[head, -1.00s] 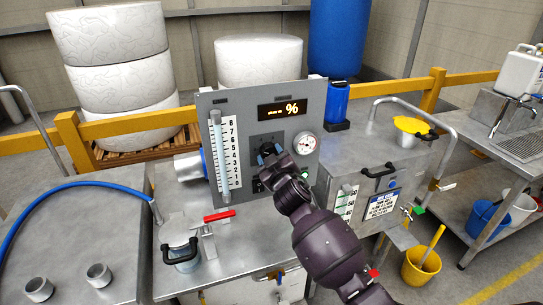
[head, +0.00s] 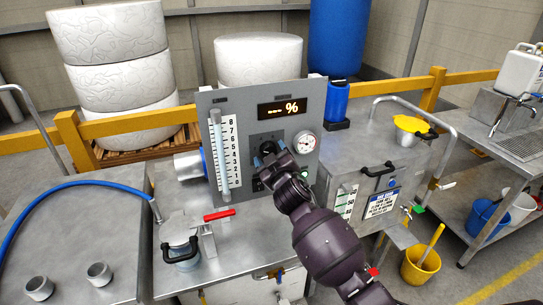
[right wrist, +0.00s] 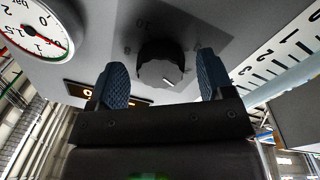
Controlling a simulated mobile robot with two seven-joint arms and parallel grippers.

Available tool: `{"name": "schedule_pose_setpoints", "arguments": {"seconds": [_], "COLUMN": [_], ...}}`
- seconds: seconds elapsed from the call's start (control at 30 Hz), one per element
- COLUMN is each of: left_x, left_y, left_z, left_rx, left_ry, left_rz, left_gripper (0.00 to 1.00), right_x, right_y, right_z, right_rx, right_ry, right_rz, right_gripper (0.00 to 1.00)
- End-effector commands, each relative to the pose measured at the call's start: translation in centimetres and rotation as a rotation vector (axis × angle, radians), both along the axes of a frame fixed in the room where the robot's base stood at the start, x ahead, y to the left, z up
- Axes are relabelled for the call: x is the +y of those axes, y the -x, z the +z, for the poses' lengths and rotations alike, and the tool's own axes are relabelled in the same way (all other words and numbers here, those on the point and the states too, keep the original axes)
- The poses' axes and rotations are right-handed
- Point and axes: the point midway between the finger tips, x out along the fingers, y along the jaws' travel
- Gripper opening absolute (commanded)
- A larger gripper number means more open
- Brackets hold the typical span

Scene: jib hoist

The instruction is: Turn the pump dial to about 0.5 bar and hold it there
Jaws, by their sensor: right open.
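The pump dial is a dark round knob (head: 267,142) on the grey upright panel (head: 245,97). In the right wrist view the knob (right wrist: 160,66) shows a pale marker line and sits ahead of the fingers, roughly between them. My right gripper (head: 263,160) is just below and in front of it. Its blue ribbed fingers (right wrist: 162,80) are spread, with a visible gap on each side of the knob. A round white gauge (head: 306,142) is right of the dial; it fills the upper left of the right wrist view (right wrist: 34,32), marked in bar. My left gripper is out of view.
A clear level tube with a numbered scale (head: 232,157) is left of the dial. An orange-lit display (head: 281,109) is above it. A red-handled valve (head: 219,215) stands on the bench below. A steel tank (head: 345,160) stands close on the right.

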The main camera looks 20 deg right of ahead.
Motion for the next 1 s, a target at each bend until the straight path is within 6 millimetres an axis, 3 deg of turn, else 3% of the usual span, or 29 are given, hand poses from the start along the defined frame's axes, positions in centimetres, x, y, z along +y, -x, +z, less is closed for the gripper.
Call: {"name": "schedule_pose_setpoints", "arguments": {"seconds": [0.27,0.7,1.0], "left_x": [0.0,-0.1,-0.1], "left_y": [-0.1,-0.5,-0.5], "left_z": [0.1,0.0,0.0], "left_rx": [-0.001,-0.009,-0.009], "left_ry": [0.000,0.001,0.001], "left_rz": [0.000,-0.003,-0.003], "left_gripper": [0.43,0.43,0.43], "right_x": [0.0,0.1,0.1], "right_y": [2.1,9.3,10.8], "right_z": [-0.2,-0.5,-0.4], "right_rx": [0.000,0.001,0.000], "right_ry": [-0.001,-0.001,0.000], "right_rz": [0.000,0.000,0.000], "right_gripper": [0.74,0.74,0.74]}}
